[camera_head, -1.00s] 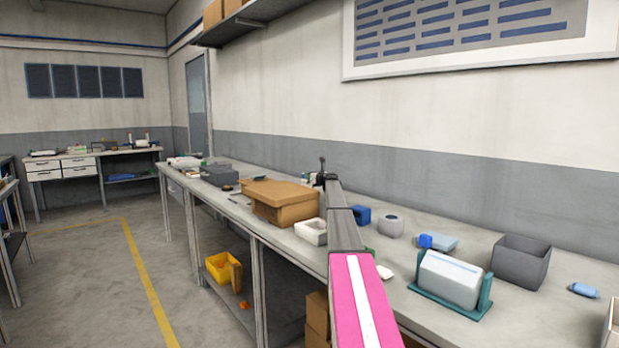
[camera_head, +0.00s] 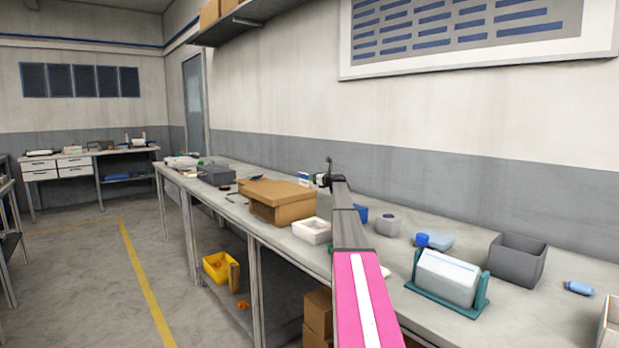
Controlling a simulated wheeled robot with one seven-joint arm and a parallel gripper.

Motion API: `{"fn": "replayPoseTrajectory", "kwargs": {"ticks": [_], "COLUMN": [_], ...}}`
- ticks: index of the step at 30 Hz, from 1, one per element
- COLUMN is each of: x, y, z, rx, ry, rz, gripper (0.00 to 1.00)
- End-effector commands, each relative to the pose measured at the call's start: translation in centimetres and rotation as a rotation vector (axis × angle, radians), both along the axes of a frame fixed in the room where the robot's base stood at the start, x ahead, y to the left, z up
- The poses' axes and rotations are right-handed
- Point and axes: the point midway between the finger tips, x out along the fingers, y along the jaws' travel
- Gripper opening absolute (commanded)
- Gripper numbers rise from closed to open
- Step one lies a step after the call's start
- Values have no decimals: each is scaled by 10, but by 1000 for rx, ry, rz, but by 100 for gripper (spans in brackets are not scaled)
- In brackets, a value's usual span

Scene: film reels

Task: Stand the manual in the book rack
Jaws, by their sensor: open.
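A teal rack (camera_head: 481,293) stands on the long grey bench at the right, with upright ends. A thick white block-like item (camera_head: 447,277) sits between its ends; I cannot tell if it is a book. No item is clearly readable as the manual. A small white-and-blue upright item (camera_head: 304,178) stands far along the bench, close to the left of my gripper. My gripper (camera_head: 325,179) is small and dark at the far end of my outstretched arm, above the bench near a brown box. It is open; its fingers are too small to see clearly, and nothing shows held.
A brown cardboard box (camera_head: 281,206) and a white tray (camera_head: 311,231) are left of my arm. A grey bin (camera_head: 516,261), a blue cube (camera_head: 422,239), a light blue item (camera_head: 440,241) and a grey container (camera_head: 388,224) are right of it. Floor to the left is clear.

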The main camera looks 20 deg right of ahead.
Motion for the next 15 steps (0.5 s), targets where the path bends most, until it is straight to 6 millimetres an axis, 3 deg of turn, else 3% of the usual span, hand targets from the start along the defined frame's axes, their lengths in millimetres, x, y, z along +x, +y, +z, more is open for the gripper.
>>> {"fn": "replayPoseTrajectory", "kwargs": {"ticks": [1,6,15], "x": [-14,-39,-46], "y": [-3,-13,-17], "z": [0,0,0], "rx": [0,0,0], "ry": [0,0,0], "rz": [-1,0,1], "gripper": [46,46,46]}}
